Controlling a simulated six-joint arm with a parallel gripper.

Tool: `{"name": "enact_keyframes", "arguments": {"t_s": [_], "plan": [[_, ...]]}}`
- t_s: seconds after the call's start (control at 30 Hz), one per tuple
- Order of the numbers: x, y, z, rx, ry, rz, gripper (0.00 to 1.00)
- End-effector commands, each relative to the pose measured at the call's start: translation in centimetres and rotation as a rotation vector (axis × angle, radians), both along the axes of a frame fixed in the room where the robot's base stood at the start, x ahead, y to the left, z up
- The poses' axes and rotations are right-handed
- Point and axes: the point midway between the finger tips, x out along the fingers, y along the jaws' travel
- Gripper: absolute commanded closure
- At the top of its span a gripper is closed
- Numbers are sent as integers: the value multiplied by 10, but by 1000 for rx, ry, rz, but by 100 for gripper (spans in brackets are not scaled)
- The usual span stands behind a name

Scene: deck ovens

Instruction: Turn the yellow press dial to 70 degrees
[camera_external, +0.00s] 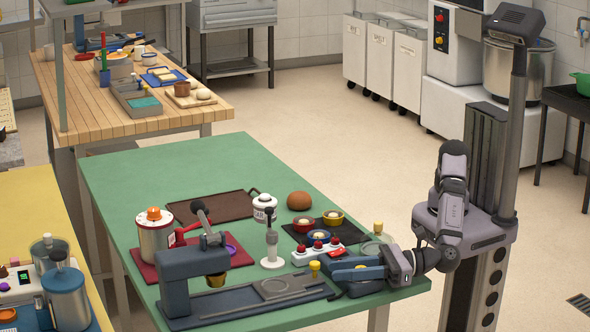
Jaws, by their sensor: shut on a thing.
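The dark blue-grey press (190,262) stands at the front of the green table, with a flat base reaching right. A small yellow dial (314,267) shows at the right part of this base. My gripper (328,268) reaches in low from the right, its fingers pointing left at the yellow dial. The fingers look shut on the dial, though the contact is small and partly hidden. The dial's angle and any scale marks are too small to read. A blue piece (358,273) shows between the dark finger parts.
A white block with red buttons (318,254) and a white stand (272,250) are close behind my gripper. Another yellow knob (378,226) is behind my wrist. A pot with an orange knob (154,235) stands left.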

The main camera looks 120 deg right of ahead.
Motion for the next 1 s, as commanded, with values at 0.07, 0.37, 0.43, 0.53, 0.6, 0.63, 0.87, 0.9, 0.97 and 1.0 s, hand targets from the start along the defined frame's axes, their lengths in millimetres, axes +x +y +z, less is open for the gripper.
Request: {"name": "enact_keyframes", "arguments": {"t_s": [0.07,0.37,0.43,0.53,0.6,0.63,0.87,0.9,0.97,1.0], "plan": [[0,0,1,2,-1,1,97],[0,0,0,2,-1,2,56],[0,0,0,1,0,2,56],[0,0,0,1,0,2,56],[-1,1,0,1,0,3,56],[-2,1,0,1,0,3,56],[-23,8,0,0,0,6,56],[-29,9,0,1,0,5,56],[-37,12,0,2,-1,5,56],[-43,14,0,2,-1,6,56]]}}
